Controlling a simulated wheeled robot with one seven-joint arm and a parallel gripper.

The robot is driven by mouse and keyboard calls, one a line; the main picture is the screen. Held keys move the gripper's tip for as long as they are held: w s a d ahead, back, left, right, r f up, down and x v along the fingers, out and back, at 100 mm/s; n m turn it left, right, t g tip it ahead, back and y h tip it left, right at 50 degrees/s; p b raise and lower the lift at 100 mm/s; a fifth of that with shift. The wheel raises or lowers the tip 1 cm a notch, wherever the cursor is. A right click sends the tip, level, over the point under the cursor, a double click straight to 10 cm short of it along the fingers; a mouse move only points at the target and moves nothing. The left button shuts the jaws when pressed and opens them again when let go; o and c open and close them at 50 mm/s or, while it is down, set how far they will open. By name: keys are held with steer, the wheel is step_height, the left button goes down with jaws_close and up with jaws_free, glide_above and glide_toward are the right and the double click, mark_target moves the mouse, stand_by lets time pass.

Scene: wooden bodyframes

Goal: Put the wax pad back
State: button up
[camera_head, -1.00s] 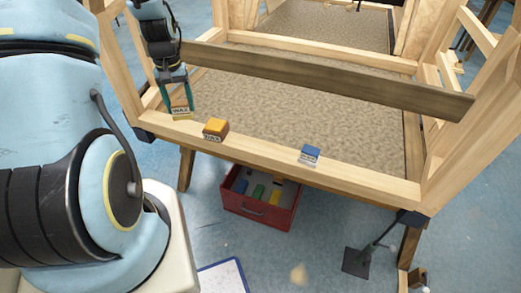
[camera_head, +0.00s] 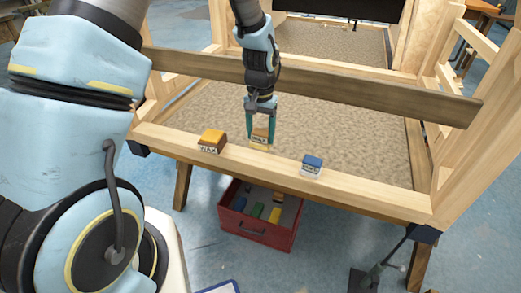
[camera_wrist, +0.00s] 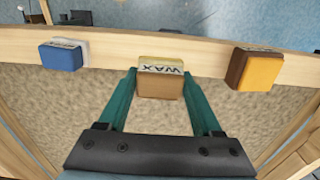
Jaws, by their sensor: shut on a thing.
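A tan-brown pad labelled WAX (camera_head: 260,140) is between the teal fingers of my gripper (camera_head: 260,124). In the wrist view, this wax pad (camera_wrist: 160,86) shows its label upside down, with one finger on each side. It is at the front wooden rail (camera_head: 350,190), between an orange wax block (camera_head: 211,140) on the left and a blue block (camera_head: 312,166) on the right. Both blocks sit on the rail. I cannot tell whether the held pad touches the rail. In the wrist view, the blue block (camera_wrist: 61,56) is left and the orange block (camera_wrist: 257,69) is right.
A dark wooden plank (camera_head: 350,88) crosses the frame behind my gripper. A red box (camera_head: 256,232) with blue, green and yellow items stands below the rail. The rail is clear right of the blue block. A dark stand (camera_head: 370,277) is at the lower right.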

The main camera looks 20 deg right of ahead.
mark_target(260, 148)
steer(key=shift+f+p, duration=0.45)
steer(key=shift+f, duration=2.4)
steer(key=shift+f, duration=0.15)
steer(key=o, duration=1.3)
